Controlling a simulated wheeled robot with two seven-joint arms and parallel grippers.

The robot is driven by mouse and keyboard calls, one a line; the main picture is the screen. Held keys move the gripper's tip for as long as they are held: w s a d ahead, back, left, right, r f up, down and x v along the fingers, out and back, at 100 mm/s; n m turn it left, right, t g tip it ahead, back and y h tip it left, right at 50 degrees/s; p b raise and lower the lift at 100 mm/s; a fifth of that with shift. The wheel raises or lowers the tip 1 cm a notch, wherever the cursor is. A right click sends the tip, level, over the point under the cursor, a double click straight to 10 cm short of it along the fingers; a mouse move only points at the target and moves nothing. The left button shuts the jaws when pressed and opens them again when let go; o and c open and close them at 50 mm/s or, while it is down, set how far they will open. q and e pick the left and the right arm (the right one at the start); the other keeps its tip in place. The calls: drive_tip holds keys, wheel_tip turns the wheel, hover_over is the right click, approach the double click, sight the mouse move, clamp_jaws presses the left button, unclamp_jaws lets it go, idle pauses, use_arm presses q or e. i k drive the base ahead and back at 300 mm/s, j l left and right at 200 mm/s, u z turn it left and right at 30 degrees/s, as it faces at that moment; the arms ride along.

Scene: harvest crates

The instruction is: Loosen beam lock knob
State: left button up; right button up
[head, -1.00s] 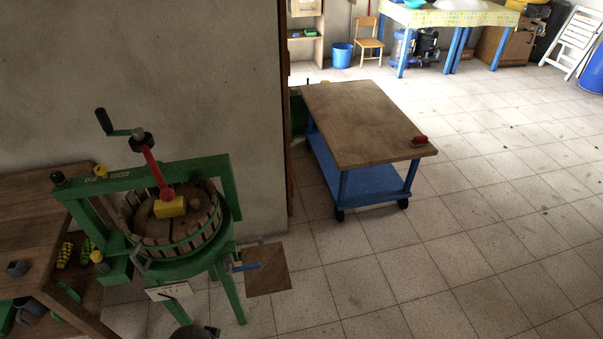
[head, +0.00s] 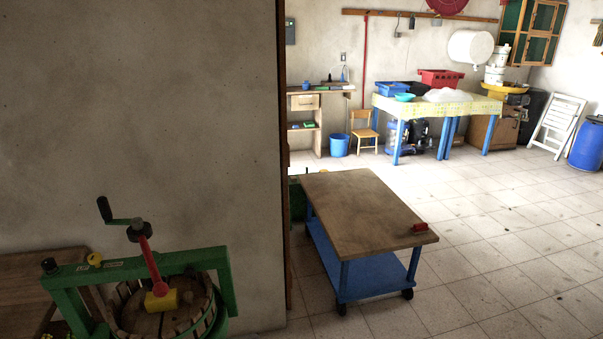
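A green-framed fruit press (head: 137,263) stands at the lower left of the head view, cut off by the bottom edge. A black knob (head: 49,265) sits on the left end of its green beam. A black crank handle (head: 104,209) and a red screw (head: 150,263) rise at the beam's middle, above a yellow block (head: 161,300) in the slatted wooden basket (head: 204,320). Neither of my grippers is in view.
A wooden-topped cart (head: 360,205) with a blue lower shelf stands right of the wall edge (head: 283,150), a small red object (head: 419,227) on its corner. A wooden bench (head: 25,285) is behind the press. Tiled floor (head: 490,230) is open at right.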

sight(49, 265)
drive_tip(key=u, duration=1.05)
